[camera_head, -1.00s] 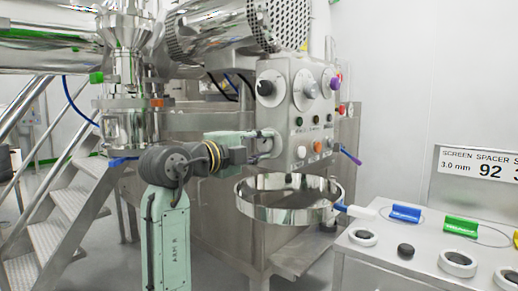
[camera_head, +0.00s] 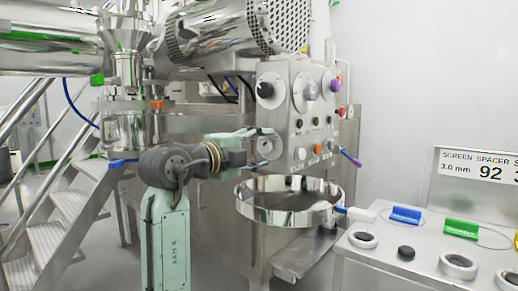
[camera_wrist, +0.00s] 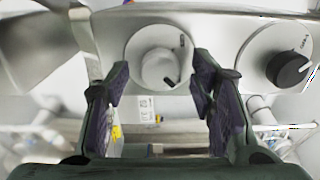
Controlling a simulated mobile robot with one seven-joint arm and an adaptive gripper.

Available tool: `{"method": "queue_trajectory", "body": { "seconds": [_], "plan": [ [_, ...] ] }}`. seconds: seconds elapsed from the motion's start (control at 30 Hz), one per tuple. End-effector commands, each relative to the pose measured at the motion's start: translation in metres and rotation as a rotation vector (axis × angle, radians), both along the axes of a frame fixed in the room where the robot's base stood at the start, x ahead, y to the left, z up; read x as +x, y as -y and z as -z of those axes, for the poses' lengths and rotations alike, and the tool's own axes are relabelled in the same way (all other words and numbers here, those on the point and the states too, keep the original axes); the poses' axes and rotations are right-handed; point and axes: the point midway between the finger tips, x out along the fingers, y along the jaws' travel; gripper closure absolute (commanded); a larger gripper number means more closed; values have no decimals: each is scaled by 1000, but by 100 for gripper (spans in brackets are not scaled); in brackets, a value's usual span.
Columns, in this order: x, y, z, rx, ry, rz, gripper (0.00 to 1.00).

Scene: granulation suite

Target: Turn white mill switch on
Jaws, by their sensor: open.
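The white mill switch (camera_wrist: 158,66) is a white round knob with a dark pointer mark on a pale round plate, at the upper middle of the wrist view. In the head view its plate (camera_head: 267,148) shows at the lower left of the steel control panel (camera_head: 284,112), partly hidden by my gripper. My gripper (camera_wrist: 157,88) is open, with one dark finger on each side of the knob in the wrist view. It also shows in front of the panel in the head view (camera_head: 266,146). I cannot tell whether the fingers touch the knob.
A black knob (camera_wrist: 288,68) sits right of the white one in the wrist view; it shows above in the head view (camera_head: 265,90). A purple knob (camera_head: 336,83) and several small buttons are on the panel.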

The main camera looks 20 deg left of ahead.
Motion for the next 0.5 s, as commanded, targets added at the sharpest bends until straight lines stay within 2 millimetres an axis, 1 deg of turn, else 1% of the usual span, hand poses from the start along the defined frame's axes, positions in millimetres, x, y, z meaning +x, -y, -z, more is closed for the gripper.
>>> {"method": "queue_trajectory", "body": {
  "seconds": [0.3, 0.37, 0.47, 0.5],
  "plan": [
    [-3, -1, 0, -1, 1, -1, 49],
    [-8, -3, 0, 0, 1, -1, 49],
    [-22, -9, 0, -1, 2, -2, 49],
    [-30, -12, 0, 0, 2, -3, 49]
  ]
}}
